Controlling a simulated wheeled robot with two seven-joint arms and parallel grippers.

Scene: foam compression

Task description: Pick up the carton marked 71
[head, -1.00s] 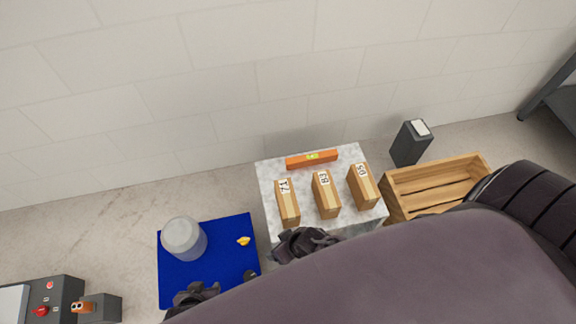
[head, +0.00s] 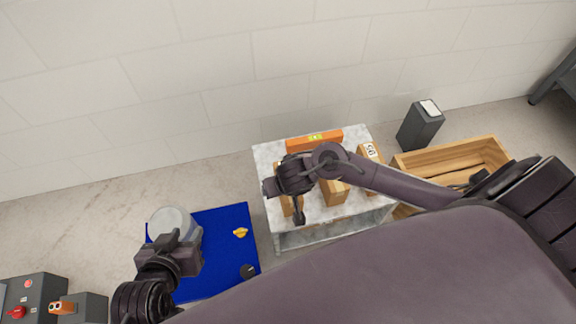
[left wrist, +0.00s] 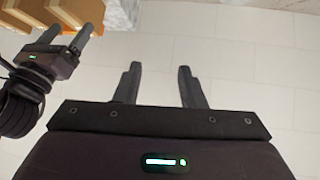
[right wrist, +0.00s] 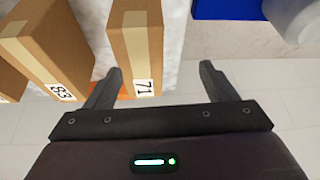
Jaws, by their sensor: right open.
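The carton marked 71 (right wrist: 135,45) shows its label in the right wrist view. In the head view a sliver of this carton (head: 287,206) shows, the rest hidden behind my right gripper (head: 296,203). In the right wrist view my right gripper (right wrist: 160,80) is open and empty; the carton lies ahead, toward its left finger. Contact cannot be told. The carton marked 83 (right wrist: 48,45) stands to its left. My left gripper (head: 178,246) is over the blue mat, near the grey-white container; its fingers (left wrist: 158,82) are open and empty in the left wrist view.
The cartons stand on a marble-topped stand (head: 270,155) with an orange level (head: 314,140) at its back. Another carton (head: 369,165) stands at right. A wooden crate (head: 410,161) and dark box (head: 421,125) lie beyond. A blue mat (head: 221,225) holds a container (head: 172,218).

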